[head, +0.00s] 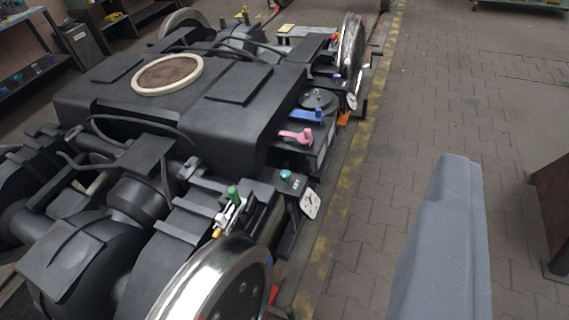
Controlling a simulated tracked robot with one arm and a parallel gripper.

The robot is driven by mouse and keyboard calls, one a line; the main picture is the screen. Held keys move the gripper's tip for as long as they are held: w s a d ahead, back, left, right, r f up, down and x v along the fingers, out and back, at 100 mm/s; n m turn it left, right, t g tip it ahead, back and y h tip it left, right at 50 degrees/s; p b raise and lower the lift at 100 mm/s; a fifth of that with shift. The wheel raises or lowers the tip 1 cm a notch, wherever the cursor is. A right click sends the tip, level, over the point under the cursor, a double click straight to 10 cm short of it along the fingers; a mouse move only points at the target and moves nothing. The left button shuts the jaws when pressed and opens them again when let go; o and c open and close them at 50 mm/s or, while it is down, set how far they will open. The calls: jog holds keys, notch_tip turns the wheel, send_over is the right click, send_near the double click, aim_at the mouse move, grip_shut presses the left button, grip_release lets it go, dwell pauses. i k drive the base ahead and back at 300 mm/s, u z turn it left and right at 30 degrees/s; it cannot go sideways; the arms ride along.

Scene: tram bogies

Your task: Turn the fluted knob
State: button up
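A small teal knob (286,174) sits on a dark bracket at the near right side of the black bogie (190,110). It may be the fluted knob, but it is too small here for me to make out flutes. A white label or gauge plate (310,203) hangs just below and right of it. My gripper's fingers do not show; only a smooth grey part of my own arm rises at the lower right, well apart from the bogie.
A pink lever (296,136), a blue lever (307,115) and a green-handled valve (233,195) are near the knob. Shiny wheels (222,285) stand at the bogie's side. A brown cabinet (553,210) stands at the right edge.

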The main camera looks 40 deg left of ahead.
aim_at(286, 175)
jog(key=z, duration=0.05)
jog(key=i, duration=1.45)
